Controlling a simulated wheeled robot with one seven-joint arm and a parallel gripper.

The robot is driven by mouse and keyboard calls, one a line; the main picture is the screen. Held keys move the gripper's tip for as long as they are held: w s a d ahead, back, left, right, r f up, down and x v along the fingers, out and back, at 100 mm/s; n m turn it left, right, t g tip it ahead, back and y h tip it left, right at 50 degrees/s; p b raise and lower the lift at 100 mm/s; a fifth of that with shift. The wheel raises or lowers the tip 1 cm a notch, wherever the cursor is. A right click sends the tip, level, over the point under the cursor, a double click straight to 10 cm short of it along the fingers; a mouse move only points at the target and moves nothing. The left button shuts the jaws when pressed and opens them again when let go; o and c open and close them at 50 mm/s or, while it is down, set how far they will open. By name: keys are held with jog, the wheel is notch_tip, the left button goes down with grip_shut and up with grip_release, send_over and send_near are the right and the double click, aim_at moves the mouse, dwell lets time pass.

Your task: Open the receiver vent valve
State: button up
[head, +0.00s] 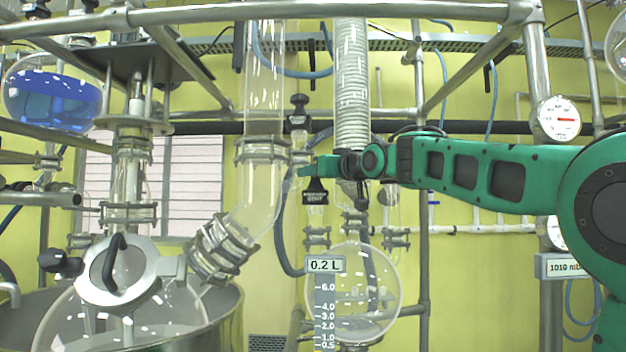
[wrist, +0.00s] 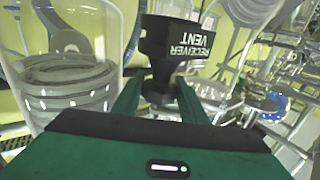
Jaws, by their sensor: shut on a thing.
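The receiver vent valve shows in the wrist view as a black handle (wrist: 160,92) with a black plate (wrist: 180,42) lettered RECEIVER VENT, upside down in that picture. In the head view its small black label plate (head: 315,197) hangs just below my gripper (head: 308,172), above the receiver flask (head: 372,292). My gripper's green fingers (wrist: 158,100) are shut on the black handle, one on each side. The fingers hide part of the handle, and I cannot tell how far the valve is turned.
A clear glass elbow pipe (head: 258,190) with metal clamps stands just left of my gripper. A ribbed condenser column (head: 352,85) rises close behind. Another black knob (head: 298,110) sits above. A volume scale (head: 325,300) reads 0.2 L. Steel frame tubes surround the area.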

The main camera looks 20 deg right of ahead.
jog(key=o, duration=0.8)
jog(key=shift+m+h, duration=0.3)
jog(key=shift+h, duration=0.1)
